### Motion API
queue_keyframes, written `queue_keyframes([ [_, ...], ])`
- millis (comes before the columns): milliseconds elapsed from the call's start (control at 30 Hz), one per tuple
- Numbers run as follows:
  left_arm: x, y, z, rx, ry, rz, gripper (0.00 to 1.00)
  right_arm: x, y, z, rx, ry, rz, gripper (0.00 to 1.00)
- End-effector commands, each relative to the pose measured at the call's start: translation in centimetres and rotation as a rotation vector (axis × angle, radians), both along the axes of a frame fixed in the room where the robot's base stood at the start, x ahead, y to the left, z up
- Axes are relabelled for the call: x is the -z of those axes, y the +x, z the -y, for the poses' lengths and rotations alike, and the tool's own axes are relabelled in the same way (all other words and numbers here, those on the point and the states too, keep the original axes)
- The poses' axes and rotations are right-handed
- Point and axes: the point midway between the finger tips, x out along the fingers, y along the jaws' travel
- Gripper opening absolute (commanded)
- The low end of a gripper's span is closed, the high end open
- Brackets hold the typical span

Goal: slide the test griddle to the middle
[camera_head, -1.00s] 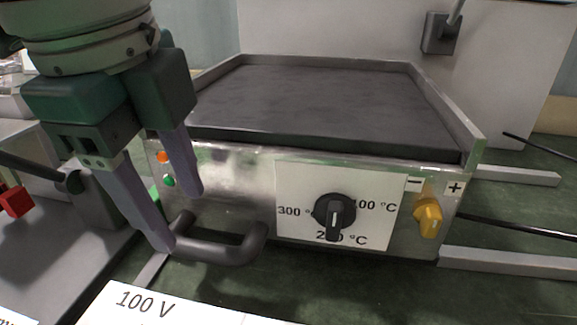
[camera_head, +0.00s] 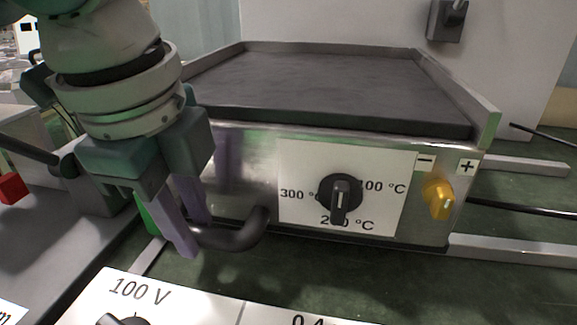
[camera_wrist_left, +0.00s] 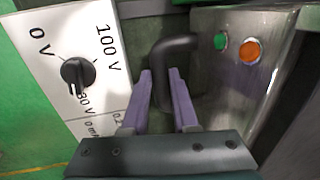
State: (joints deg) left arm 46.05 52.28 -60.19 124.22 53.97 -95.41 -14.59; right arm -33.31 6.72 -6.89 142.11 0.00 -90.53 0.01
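The test griddle (camera_head: 320,90) is a metal box with a dark, flat plate on top and raised rims. My right gripper is not in view.
Pale metal rails (camera_head: 515,248) run out to the right of the griddle on the green table (camera_head: 400,285). A white panel marked 100 V (camera_head: 135,292) lies in front. A grey device with a red part (camera_head: 12,188) stands at the left. Dark cables lie at the right.

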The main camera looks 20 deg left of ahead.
Motion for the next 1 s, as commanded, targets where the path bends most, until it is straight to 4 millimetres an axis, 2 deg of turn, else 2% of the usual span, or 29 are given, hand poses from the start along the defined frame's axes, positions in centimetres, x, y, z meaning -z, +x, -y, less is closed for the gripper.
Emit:
queue_keyframes([
  [33, -0.01, -0.01, 0.01, 0.000, 0.000, 0.000, 0.20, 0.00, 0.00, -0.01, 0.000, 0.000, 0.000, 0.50],
  [200, -0.01, -0.01, 0.01, 0.000, 0.000, -0.001, 0.01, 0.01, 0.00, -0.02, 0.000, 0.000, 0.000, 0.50],
  [233, -0.01, -0.01, 0.01, 0.000, 0.000, -0.001, 0.00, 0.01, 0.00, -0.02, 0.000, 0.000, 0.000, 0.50],
  [1000, -0.04, -0.01, 0.02, 0.000, -0.001, -0.001, 0.00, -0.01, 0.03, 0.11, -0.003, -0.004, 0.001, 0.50],
])
